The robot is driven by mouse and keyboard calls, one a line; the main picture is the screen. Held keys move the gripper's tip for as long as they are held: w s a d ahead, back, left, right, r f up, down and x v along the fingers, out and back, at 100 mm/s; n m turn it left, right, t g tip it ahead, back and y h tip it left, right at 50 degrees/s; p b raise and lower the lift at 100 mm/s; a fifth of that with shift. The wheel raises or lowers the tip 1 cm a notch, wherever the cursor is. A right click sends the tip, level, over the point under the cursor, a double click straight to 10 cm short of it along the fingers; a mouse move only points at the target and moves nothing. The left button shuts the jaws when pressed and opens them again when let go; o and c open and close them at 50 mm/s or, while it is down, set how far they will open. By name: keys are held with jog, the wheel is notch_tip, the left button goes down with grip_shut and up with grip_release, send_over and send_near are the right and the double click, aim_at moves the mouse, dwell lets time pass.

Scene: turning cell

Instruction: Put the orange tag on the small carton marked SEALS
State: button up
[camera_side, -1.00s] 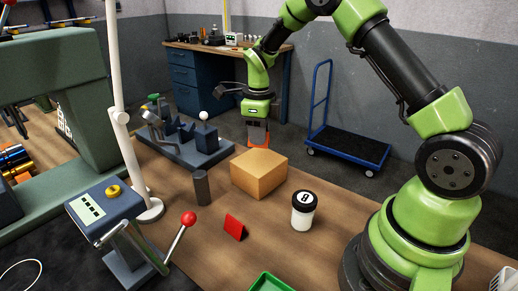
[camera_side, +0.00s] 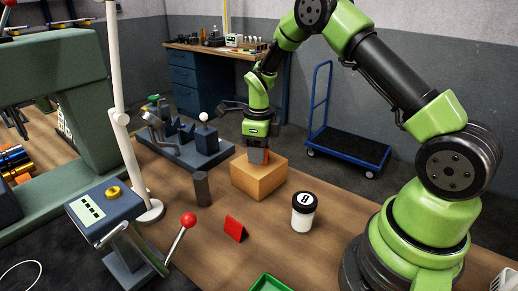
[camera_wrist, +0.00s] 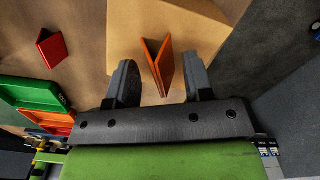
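The orange tag (camera_wrist: 158,66), a folded tent shape, stands on top of the tan carton (camera_side: 258,181). The carton also shows in the wrist view (camera_wrist: 190,22); I see no lettering on its visible faces. My gripper (camera_wrist: 162,72) points down over the carton top. Its two dark fingers are on either side of the tag, with a gap on each side, so it is open. In the side view my gripper (camera_side: 257,158) is low at the carton top and mostly hides the tag.
A red tag (camera_side: 234,228) stands on the bench in front of the carton. A white jar (camera_side: 303,213) with a black lid marked 8 is to its right. A dark cylinder (camera_side: 202,188) stands left of the carton. A green tray (camera_side: 270,283) is at the front edge.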

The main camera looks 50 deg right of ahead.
notch_tip(320, 180, up, 12)
jog(key=s+a+r+n+t, duration=0.3)
jog(key=s+a+r+n, duration=0.3)
jog(key=s+r+n, duration=0.35)
jog(key=s+a+r+n+t+y, duration=0.1)
jog(key=s+a+n+t, duration=0.3)
jog(key=s+n, duration=0.7)
jog(key=a+n+y, duration=0.1)
jog(key=n, duration=0.6)
jog(key=shift+s+a+r, duration=0.35)
jog(key=shift+a, duration=0.05)
